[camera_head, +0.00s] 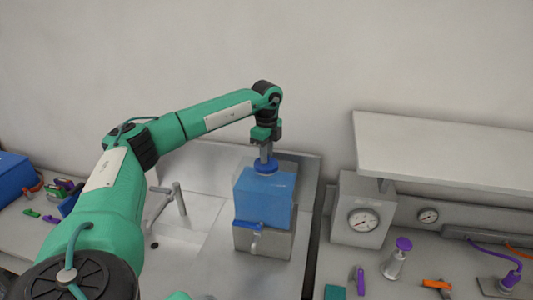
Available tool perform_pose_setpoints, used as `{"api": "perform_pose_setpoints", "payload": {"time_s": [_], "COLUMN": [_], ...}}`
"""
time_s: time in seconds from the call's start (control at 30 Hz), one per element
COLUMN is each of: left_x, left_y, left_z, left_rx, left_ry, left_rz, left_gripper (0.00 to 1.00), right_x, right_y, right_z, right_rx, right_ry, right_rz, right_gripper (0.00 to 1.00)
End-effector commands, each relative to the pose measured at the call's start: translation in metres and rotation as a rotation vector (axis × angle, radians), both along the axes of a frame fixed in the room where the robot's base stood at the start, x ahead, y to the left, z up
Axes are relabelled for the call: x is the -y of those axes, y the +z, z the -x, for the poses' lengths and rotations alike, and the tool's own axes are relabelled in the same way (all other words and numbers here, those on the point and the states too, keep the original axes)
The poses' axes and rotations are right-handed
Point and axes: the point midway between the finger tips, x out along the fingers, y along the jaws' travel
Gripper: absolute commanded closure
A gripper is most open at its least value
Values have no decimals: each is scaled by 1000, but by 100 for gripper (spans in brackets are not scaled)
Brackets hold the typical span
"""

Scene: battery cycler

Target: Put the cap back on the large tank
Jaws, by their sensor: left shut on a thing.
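The large tank (263,202) is a translucent blue box in the middle of the view. It stands on a grey block (272,244) with a small blue-handled tap at its front. The round blue cap (268,168) is at the top of the tank. My left gripper (266,155) reaches in from the left, points down and is shut on the cap. The cap looks level; whether it is seated on the tank's opening or just above it I cannot tell. The opening itself is hidden. My right gripper is not in view.
A sink with a grey faucet (179,199) is left of the tank. A gauge box (363,211) stands to the right below a white shelf (430,152). A purple-topped bottle (397,260) and small tools lie on the right counter. A blue box (14,178) is at the far left.

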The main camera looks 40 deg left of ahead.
Motion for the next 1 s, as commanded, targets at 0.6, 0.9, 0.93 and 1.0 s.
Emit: {"api": "perform_pose_setpoints", "payload": {"time_s": [0.6, 0.9, 0.93, 1.0], "left_x": [0, 0, 0, 0], "left_y": [0, -1, -1, -1], "left_z": [0, 0, 0, 0], "left_rx": [0, 0, 0, 0], "left_ry": [0, 0, 0, 0], "left_rz": [0, 0, 0, 0], "left_gripper": [53, 31, 31, 31], "right_x": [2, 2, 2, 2], "right_y": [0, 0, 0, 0], "right_z": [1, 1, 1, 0], "right_rx": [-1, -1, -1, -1], "right_ry": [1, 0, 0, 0], "right_rz": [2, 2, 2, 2], "right_gripper": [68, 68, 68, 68]}}
